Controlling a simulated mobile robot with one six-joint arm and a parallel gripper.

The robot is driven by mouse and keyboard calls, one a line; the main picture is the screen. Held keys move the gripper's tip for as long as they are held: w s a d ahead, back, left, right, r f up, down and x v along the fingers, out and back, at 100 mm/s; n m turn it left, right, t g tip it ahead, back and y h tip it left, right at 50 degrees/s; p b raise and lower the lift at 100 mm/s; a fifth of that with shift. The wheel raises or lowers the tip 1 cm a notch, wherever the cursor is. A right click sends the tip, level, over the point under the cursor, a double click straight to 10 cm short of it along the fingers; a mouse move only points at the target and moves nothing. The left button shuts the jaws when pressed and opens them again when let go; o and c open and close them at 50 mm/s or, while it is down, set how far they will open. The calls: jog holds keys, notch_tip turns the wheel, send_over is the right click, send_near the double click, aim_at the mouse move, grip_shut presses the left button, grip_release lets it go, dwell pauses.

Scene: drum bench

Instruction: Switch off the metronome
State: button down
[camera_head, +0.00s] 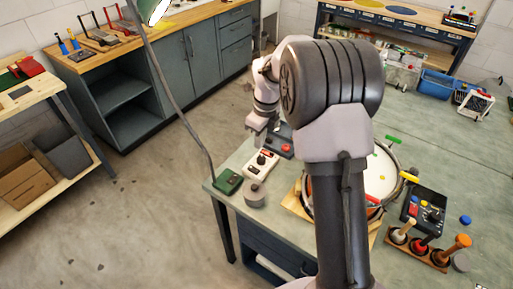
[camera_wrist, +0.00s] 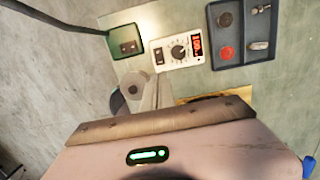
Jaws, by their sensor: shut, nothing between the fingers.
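The metronome looks to be the white box (camera_head: 262,165) on the bench. In the wrist view this box (camera_wrist: 187,58) has a round black dial, a lit red display and a small dark control on its left side. My gripper (camera_wrist: 157,92) is shut and empty, its fingertips just below the white box in the wrist picture. In the head view my gripper (camera_head: 258,140) is above the bench near the box's upper end. I cannot tell whether the fingertips touch anything.
A dark tray (camera_wrist: 234,61) with a red button and metal parts lies right of the box. A green lamp base (camera_wrist: 119,42) with a cable sits left. A grey round object (camera_head: 255,194) stands nearby. A drum (camera_head: 380,178) and a rack of handled tools (camera_head: 420,252) are at right.

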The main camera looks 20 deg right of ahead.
aim_at(251, 167)
jog(key=shift+s+d+r, duration=0.1)
jog(key=shift+r, duration=0.55)
jog(key=w+f+b, duration=0.1)
jog(key=f+b, duration=0.1)
jog(key=f, duration=0.2)
jog(key=a+f+b, duration=0.1)
jog(key=f+b, duration=0.1)
jog(key=f, duration=0.3)
jog(key=w+a+f+b, duration=0.1)
jog(key=f+b, duration=0.1)
jog(key=f, duration=0.2)
jog(key=shift+w+f, duration=0.3)
jog(key=shift+f, duration=0.05)
